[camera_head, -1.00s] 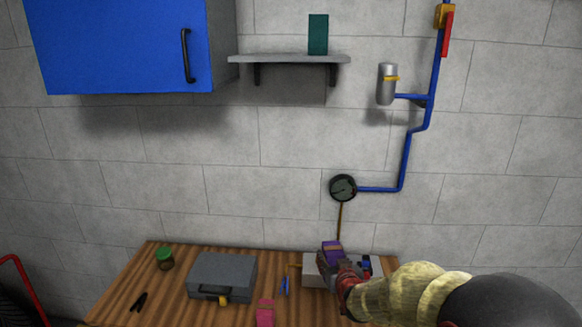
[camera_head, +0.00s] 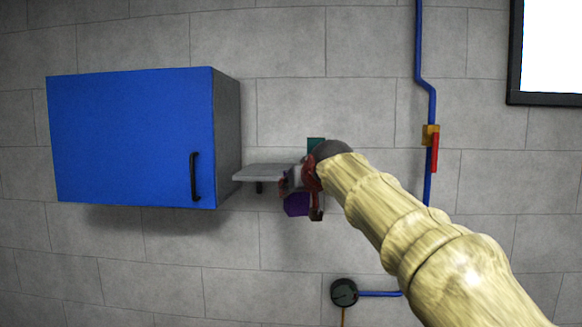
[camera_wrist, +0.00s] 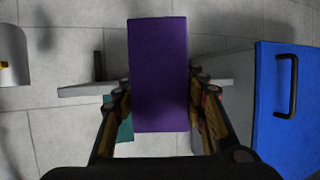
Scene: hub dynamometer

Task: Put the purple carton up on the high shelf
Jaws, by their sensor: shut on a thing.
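The purple carton (camera_head: 297,205) is held in my gripper (camera_head: 298,186), in front of the wall shelf (camera_head: 262,173). In the head view the carton shows below the shelf's edge, partly hidden by my gripper. In the wrist view, which is turned upside down, the carton (camera_wrist: 158,75) fills the middle between the two fingers (camera_wrist: 158,105) and covers part of the shelf (camera_wrist: 85,90). I cannot tell the exact gap between carton and shelf. The carton does not rest on the shelf.
A teal box (camera_head: 315,144) stands on the shelf's right part, mostly behind my arm; it also shows in the wrist view (camera_wrist: 125,129). A blue cabinet (camera_head: 130,140) hangs just left of the shelf. A blue pipe with a red-handled valve (camera_head: 431,140) runs at right. The shelf's left part looks clear.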

